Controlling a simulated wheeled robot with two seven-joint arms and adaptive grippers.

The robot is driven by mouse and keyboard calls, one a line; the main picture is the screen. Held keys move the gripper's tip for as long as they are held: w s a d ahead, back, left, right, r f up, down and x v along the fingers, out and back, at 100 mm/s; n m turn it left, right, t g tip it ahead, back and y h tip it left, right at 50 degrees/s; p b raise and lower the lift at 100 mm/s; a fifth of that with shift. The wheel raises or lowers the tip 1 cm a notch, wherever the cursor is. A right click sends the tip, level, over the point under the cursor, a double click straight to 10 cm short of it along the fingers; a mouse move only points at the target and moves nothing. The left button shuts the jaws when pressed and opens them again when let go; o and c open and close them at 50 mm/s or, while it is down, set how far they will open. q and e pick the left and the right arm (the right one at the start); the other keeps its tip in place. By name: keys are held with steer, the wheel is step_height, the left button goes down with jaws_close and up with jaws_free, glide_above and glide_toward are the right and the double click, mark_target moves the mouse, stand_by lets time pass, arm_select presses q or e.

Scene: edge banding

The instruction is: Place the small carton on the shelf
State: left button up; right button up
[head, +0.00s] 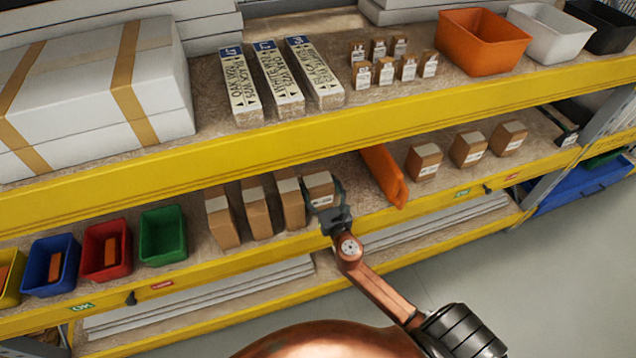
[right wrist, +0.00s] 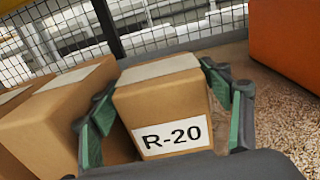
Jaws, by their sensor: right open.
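The small carton (head: 319,184) is brown with a pale top and stands on the middle shelf board, at the right end of a row of taller cartons. In the right wrist view the carton (right wrist: 160,100) shows a white label reading R-20. My right gripper (head: 326,200) is open at it, with one green-padded finger on each side of the carton. I cannot tell whether the fingers touch it. The left finger lies between it and the neighbouring carton. My left gripper is not in view.
Taller cartons (head: 257,207) stand close on the left. An orange divider (head: 384,176) stands to the right, with three small cartons (head: 468,150) beyond it. The yellow upper shelf edge (head: 270,134) runs above. Coloured bins (head: 163,235) stand at the far left.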

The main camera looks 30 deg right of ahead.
steer(key=v, duration=1)
steer(key=shift+s, duration=0.3)
steer(key=shift+a, duration=0.1)
